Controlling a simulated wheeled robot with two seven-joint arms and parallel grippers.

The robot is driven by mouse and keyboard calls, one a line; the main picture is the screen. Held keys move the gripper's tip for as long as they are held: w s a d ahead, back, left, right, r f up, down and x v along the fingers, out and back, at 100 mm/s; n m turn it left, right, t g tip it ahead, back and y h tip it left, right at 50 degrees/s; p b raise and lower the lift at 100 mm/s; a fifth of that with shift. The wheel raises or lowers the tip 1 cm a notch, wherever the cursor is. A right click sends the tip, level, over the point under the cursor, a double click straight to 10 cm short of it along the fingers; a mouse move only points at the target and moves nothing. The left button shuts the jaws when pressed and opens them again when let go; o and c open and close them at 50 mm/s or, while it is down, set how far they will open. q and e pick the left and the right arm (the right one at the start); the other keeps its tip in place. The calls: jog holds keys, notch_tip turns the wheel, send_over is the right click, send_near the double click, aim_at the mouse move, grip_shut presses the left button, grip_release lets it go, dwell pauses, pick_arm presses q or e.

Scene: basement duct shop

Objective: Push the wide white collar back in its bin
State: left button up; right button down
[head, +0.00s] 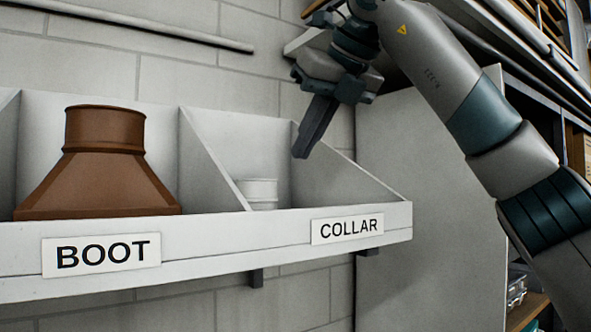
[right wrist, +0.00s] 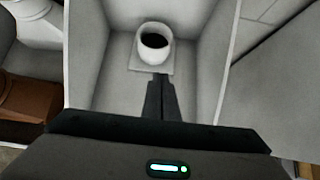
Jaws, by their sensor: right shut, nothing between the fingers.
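The white collar (head: 259,193) sits in the bin labelled COLLAR (head: 347,229); the bin's front lip hides its lower part in the head view. In the right wrist view the collar (right wrist: 154,42) is a round white ring with a dark opening, on a flat square base, toward the back of the bin (right wrist: 200,75). My right gripper (head: 304,152) is shut and empty, pointing down above the right part of the bin. Its fingertips (right wrist: 160,78) appear just in front of the collar's base in the wrist view; contact cannot be told. My left gripper is not in view.
A brown boot (head: 100,165) fills the neighbouring bin labelled BOOT (head: 101,254). A slanted divider (head: 212,160) separates the two bins. A grey panel (head: 425,220) stands right of the bins, and shelving is at the far right. A pipe (head: 150,28) runs along the wall above.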

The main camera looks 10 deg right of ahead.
jog(key=v, duration=0.4)
jog(key=shift+s+a+r+b, duration=0.1)
jog(key=shift+s+b, duration=0.2)
jog(key=shift+b, duration=0.1)
jog(key=shift+s, duration=0.1)
